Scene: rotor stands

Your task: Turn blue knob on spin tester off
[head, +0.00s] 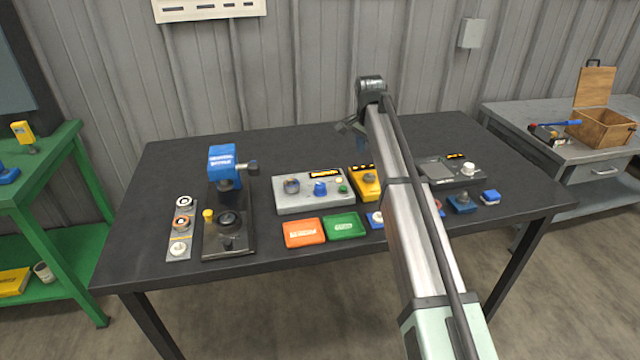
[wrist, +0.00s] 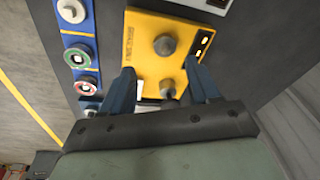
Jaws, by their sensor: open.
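A grey box (head: 300,207) with a blue knob (head: 320,188) sits mid-table in the head view. I take it for the spin tester, though its label is too small to read. A darker round knob and a small green button are also on it. My gripper (head: 350,126) is above the table, behind and right of the blue knob and apart from it. In the wrist view my gripper (wrist: 160,67) is open and empty, its dark blue fingers over a yellow box (wrist: 145,30) with a grey knob (wrist: 165,45). The blue knob is not visible there.
The yellow box (head: 365,183) stands right of the grey box, partly behind my arm. Orange (head: 303,233) and green (head: 344,227) boxes lie in front. A blue-headed stand (head: 222,160) is left. A dark device with a white knob (head: 468,168) is right.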

